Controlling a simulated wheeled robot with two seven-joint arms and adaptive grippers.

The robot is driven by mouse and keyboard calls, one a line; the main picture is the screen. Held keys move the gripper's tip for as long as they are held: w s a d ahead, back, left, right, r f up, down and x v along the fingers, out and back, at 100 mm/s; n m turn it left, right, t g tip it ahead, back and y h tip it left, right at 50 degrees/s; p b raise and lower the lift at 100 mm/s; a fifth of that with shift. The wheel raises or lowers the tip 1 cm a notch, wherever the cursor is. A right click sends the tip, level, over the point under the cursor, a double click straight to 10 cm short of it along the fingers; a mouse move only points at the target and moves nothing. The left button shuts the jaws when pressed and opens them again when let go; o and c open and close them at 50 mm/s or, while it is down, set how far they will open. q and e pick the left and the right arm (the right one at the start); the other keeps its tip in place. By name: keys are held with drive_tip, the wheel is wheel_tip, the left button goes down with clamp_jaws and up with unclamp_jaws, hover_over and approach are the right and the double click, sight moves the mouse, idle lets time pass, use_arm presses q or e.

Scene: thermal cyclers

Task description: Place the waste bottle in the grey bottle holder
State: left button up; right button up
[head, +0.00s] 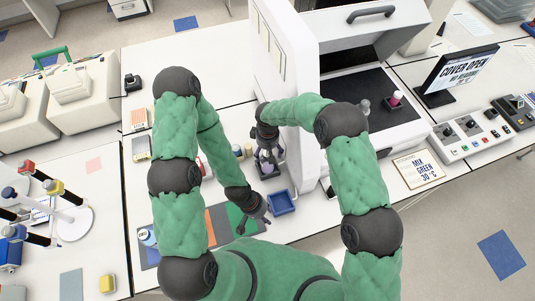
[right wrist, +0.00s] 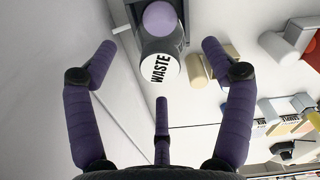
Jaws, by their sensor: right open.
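The waste bottle shows in the right wrist view (right wrist: 160,45), with a dark grey body, a purple top and a white "WASTE" label. It appears to sit within the square grey bottle holder (right wrist: 136,12), though its lower end is hidden. My right gripper (head: 267,157) is open, its purple fingers spread around the near end of the bottle with visible gaps, beside the white machine. In the head view the holder (head: 277,174) is partly hidden by the gripper. My left gripper (head: 262,212) hangs low near a blue tray; its finger state is unclear.
The blue tray (head: 281,203) stands just in front of the holder. The tall white machine (head: 280,75) is close on the right of my right gripper. Small jars (head: 243,151) stand to the left. A coloured mat (head: 214,220) lies below my left arm.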

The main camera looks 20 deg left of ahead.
wheel_tip(320, 180, up, 8)
drive_tip(key=shift+f+p, duration=0.15)
drive_tip(key=shift+p, duration=0.85)
